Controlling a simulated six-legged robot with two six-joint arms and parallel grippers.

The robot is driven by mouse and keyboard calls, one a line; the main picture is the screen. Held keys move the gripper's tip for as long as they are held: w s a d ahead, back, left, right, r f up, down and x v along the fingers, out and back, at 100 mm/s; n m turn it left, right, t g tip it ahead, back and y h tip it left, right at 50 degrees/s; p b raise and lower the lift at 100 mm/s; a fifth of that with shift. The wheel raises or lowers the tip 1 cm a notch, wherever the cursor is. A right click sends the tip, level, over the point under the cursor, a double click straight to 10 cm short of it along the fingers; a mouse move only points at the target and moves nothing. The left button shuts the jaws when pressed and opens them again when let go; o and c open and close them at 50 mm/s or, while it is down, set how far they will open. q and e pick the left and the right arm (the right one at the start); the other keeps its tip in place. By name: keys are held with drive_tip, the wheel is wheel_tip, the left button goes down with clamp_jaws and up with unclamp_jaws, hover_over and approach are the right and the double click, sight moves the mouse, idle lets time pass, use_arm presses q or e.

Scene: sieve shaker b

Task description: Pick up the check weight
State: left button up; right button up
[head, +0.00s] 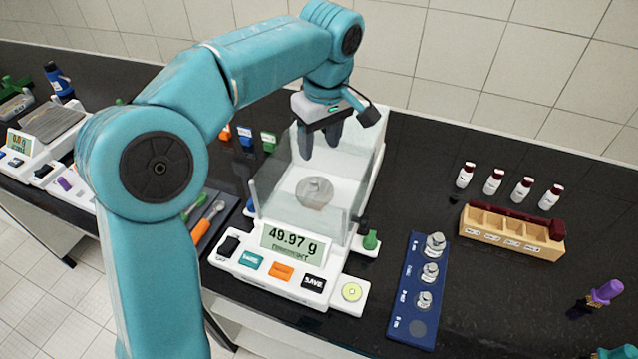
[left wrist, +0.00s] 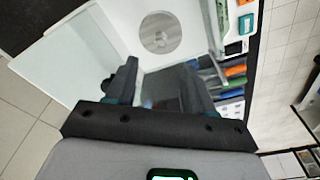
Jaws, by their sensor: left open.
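The check weight (head: 315,187) is a silvery metal piece on the round pan inside the glass-walled balance (head: 262,262). The balance display reads 49.97 g. The weight also shows from above in the left wrist view (left wrist: 160,31), small and pale against the grey pan. My left gripper (head: 321,148) is open and empty, with its fingers pointing down above the pan and apart from the weight. Its two dark fingers show in the left wrist view (left wrist: 158,78), with the weight beyond their tips.
Glass panels (head: 268,190) stand around the pan. A blue weight rack (head: 400,325) at right holds three metal weights and has an empty front place. A wooden vial holder (head: 510,236) and several small bottles (head: 494,181) stand farther right. Another balance (head: 45,135) is at far left.

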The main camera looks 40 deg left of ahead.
sight(315, 180)
use_arm(q)
drive_tip(key=f, duration=0.5)
drive_tip(key=shift+s+a+f, duration=0.15)
drive_tip(key=shift+a+f, duration=0.05)
drive_tip(key=shift+a, duration=0.2)
drive_tip(key=shift+f, duration=0.3)
drive_tip(key=f, duration=0.3)
drive_tip(key=f+p, duration=0.1)
drive_tip(key=shift+w+a+f, duration=0.2)
drive_tip(key=shift+w+a, duration=0.05)
drive_tip(key=shift+a, duration=0.15)
drive_tip(key=shift+w+f, duration=0.2)
drive_tip(key=shift+s+r, duration=0.1)
drive_tip(key=shift+s, duration=0.05)
drive_tip(key=shift+c, duration=0.4)
drive_tip(key=shift+s, duration=0.15)
drive_tip(key=c, duration=0.5)
clamp_jaws()
